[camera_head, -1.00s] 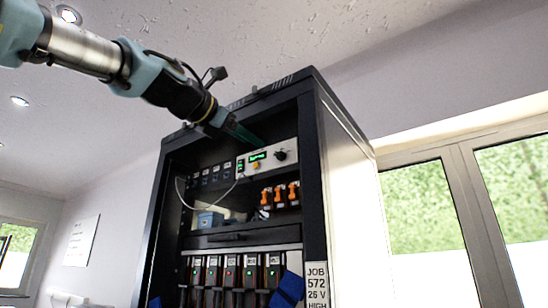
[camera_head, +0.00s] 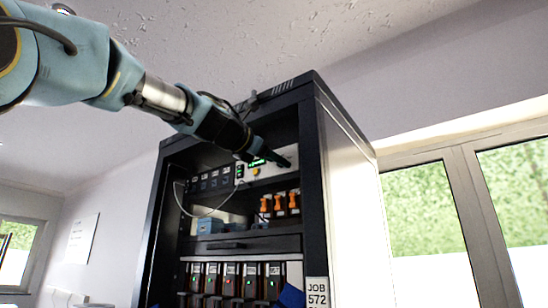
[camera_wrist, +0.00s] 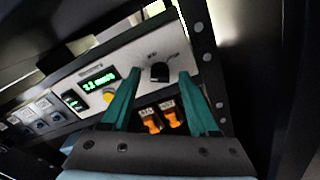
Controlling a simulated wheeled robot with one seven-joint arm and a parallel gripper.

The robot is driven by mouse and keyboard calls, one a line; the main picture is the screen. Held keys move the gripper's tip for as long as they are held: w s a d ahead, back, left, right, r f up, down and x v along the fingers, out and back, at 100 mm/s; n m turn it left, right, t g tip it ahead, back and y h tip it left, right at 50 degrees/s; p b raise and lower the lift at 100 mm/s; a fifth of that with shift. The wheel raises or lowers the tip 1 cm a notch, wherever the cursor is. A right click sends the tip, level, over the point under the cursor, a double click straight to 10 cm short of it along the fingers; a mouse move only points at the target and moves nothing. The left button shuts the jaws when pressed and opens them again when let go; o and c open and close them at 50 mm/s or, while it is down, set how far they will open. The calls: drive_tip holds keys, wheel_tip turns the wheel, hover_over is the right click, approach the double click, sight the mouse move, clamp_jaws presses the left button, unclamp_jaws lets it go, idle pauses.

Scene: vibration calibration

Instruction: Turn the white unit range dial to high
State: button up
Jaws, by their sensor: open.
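The white unit (camera_wrist: 128,58) is a pale panel with a green lit display (camera_wrist: 100,82), a yellow button (camera_wrist: 109,96) and a black range dial (camera_wrist: 159,72). In the wrist view the dial shows between the two green fingers of my gripper (camera_wrist: 158,78), which is open and empty. Labels by the dial are too small to read. In the head view my gripper (camera_head: 284,158) is at the right part of the white unit (camera_head: 262,168) and hides the dial there. I cannot tell whether a finger touches the dial.
The black cabinet (camera_head: 312,150) encloses the unit, its right post close to my gripper. Orange-handled items (camera_head: 280,203) stand on the shelf below. A row of small dark modules (camera_head: 212,182) is left of the unit, with a pale cable (camera_head: 205,215) hanging in front.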

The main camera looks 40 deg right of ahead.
clamp_jaws()
idle(0.4)
